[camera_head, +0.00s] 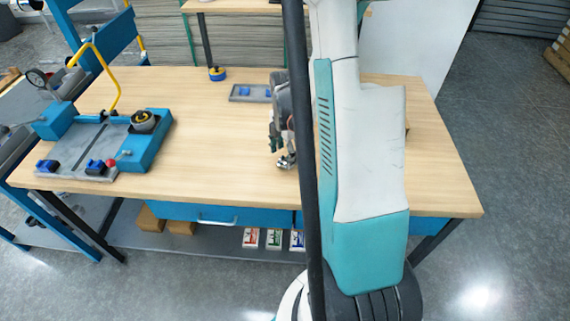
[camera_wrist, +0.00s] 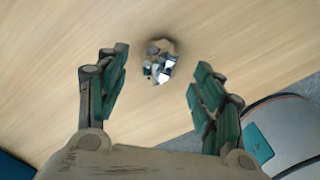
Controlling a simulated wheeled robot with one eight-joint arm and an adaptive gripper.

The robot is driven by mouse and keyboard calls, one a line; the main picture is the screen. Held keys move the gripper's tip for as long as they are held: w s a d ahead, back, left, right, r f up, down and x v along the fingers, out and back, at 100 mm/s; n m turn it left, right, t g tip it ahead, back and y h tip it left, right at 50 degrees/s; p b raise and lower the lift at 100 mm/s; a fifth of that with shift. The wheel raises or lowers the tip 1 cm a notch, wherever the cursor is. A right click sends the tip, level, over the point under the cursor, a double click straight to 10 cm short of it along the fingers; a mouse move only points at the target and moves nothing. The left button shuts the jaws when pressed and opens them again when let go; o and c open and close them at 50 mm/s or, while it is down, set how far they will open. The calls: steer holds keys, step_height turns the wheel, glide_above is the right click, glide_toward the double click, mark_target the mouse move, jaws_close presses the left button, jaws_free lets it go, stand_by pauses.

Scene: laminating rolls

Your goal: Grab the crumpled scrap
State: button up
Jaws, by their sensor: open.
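The crumpled scrap (camera_wrist: 161,62) is a small silvery and brown lump lying on the wooden table. In the wrist view it sits just beyond my fingertips, roughly midway between them. In the head view the scrap (camera_head: 286,161) shows just below my gripper (camera_head: 277,140), close to the black post. My gripper also shows in the wrist view (camera_wrist: 158,78), with its two green-padded fingers spread wide and nothing between them. In the head view my arm and the post hide part of the gripper.
The wooden table (camera_head: 220,135) is clear around the scrap. A blue and grey machine (camera_head: 147,150) with a yellow lever stands at the left. A grey tray (camera_head: 250,98) with blue pieces lies behind my gripper. A yellow and blue roll (camera_head: 217,74) is at the back edge.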

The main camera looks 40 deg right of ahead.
mark_target(285, 158)
step_height(285, 158, down, 3)
steer(key=shift+w+f+b, duration=0.1)
steer(key=shift+b, duration=0.35)
steer(key=c, duration=0.8)
steer(key=shift+o, duration=0.2)
